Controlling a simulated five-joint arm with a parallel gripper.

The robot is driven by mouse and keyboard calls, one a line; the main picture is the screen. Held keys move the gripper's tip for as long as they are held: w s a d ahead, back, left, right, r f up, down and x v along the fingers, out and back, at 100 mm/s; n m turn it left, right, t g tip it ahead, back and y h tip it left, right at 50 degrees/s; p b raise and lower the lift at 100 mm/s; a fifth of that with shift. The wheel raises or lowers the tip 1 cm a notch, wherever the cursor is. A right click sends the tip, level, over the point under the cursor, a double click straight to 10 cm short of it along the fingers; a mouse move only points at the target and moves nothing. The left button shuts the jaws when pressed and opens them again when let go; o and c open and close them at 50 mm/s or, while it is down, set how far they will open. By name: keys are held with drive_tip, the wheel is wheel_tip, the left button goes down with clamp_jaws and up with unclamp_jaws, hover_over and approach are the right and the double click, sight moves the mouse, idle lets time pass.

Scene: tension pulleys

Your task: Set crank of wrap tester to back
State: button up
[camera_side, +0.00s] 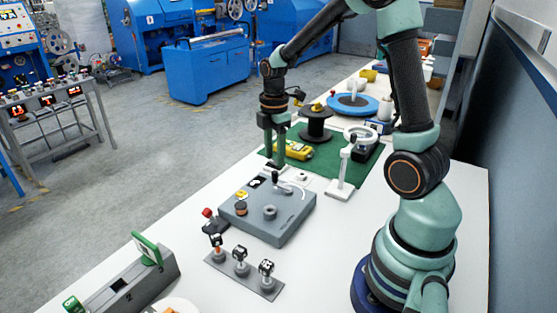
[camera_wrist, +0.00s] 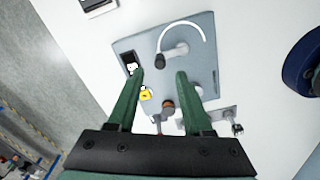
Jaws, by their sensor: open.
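The wrap tester appears to be the grey box (camera_side: 292,222) on the white table; it also shows in the wrist view (camera_wrist: 125,45). Its crank (camera_wrist: 172,52) is a short grey arm with a dark part beside a white curved mark. In the side view the crank area (camera_side: 283,187) is small and close to my fingers. My gripper (camera_side: 275,170) points down over the box's far end. In the wrist view my gripper (camera_wrist: 160,73) is open and empty, its green fingers apart, with the crank just beyond the tips. Whether they touch it, I cannot tell.
A dark round knob (camera_side: 240,208) and a grey cylinder (camera_side: 270,212) stand on the box. A white post stand (camera_side: 343,180) is to its right. A strip with several small switches (camera_side: 240,262) lies in front. A green mat (camera_side: 365,172) holds a black spool (camera_side: 316,120).

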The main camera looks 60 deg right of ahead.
sight(275, 172)
wheel_tip(275, 172, down, 6)
drive_tip(key=shift+f, duration=0.1)
idle(0.4)
clamp_jaws()
